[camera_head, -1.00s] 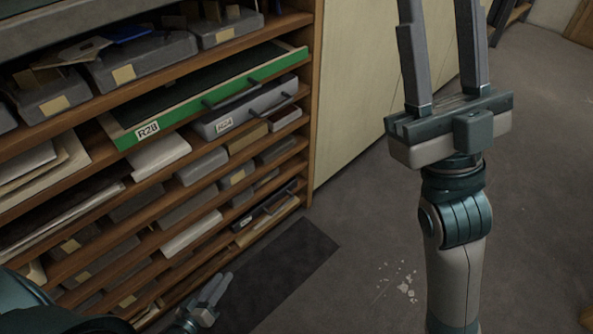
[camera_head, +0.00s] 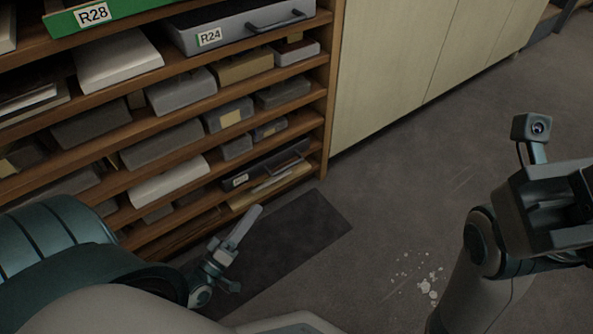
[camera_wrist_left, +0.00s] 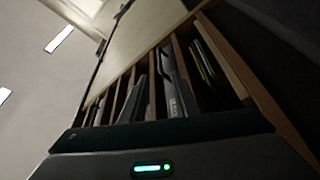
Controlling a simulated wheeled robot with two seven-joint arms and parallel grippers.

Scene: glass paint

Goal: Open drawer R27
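A dark, shallow drawer (camera_head: 265,170) with a small pale label and a handle sits low at the right end of the shelf rack. Its label is too small to read, so I cannot confirm R27. My left gripper (camera_head: 250,217) is below and left of this drawer, above the dark floor mat, apart from the rack. I see no object in it, and its finger gap is unclear. The left wrist view shows the rack tilted, with the fingers hidden. My right gripper (camera_head: 575,205) is at the right edge, away from the rack, its fingers not clearly visible.
Green drawer R28 (camera_head: 130,12) and grey drawer R24 (camera_head: 238,24) are higher on the rack (camera_head: 330,90). Several boxes fill the shelves between. A pale cabinet (camera_head: 400,60) stands to the right. The dark mat (camera_head: 290,240) lies before the rack; white flecks (camera_head: 428,285) dot the open floor.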

